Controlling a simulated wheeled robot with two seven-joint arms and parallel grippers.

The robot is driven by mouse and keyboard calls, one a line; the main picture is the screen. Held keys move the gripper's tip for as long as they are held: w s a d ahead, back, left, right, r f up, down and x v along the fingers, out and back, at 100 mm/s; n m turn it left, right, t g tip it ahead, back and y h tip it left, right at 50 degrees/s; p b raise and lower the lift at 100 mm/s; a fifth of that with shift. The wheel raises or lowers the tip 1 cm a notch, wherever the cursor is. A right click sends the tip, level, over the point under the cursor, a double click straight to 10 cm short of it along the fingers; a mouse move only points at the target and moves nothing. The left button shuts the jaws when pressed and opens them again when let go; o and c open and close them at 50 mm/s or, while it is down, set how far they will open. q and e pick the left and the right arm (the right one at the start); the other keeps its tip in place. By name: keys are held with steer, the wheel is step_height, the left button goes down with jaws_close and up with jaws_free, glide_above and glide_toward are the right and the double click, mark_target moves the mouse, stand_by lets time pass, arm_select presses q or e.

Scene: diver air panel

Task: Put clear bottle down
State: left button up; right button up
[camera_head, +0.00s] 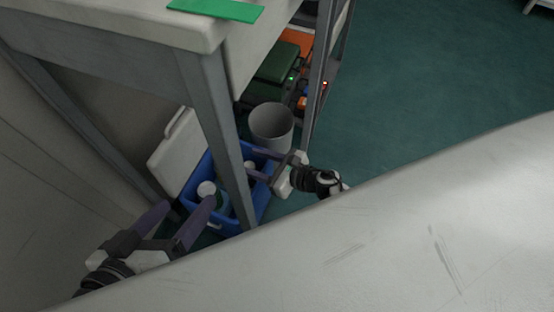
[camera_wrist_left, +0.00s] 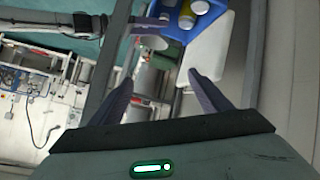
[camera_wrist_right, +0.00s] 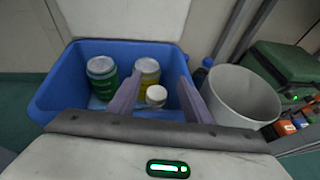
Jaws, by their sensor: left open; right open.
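A small clear bottle with a white cap (camera_wrist_right: 156,96) stands in the blue crate (camera_wrist_right: 62,88), in the right wrist view. My right gripper (camera_wrist_right: 158,88) is open, with one finger on each side of this bottle; I cannot tell whether either finger touches it. In the head view my right gripper (camera_head: 256,163) reaches over the right side of the blue crate (camera_head: 264,200). My left gripper (camera_head: 186,208) is open and empty left of the crate, its fingers pointing toward it. The table leg hides part of the crate.
A green-labelled bottle (camera_wrist_right: 102,78) and a yellow bottle (camera_wrist_right: 147,72) stand in the crate. A grey bin (camera_head: 271,124) is beside it. A white panel (camera_head: 176,152) leans at its left. The table (camera_head: 110,22) overhangs, its leg (camera_head: 217,125) close to both grippers. Green cases (camera_head: 275,65) stand behind.

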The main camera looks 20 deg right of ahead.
arm_select(q)
steer(key=a+f+y+p, duration=0.1)
steer(key=a+f+g+p, duration=0.1)
steer(key=f+p, duration=0.1)
steer(key=shift+s+y, duration=0.2)
steer(key=shift+y, duration=0.2)
arm_select(e)
steer(key=v, duration=1.2)
arm_select(q)
steer(key=shift+d+r, duration=0.1)
steer(key=shift+r, duration=0.1)
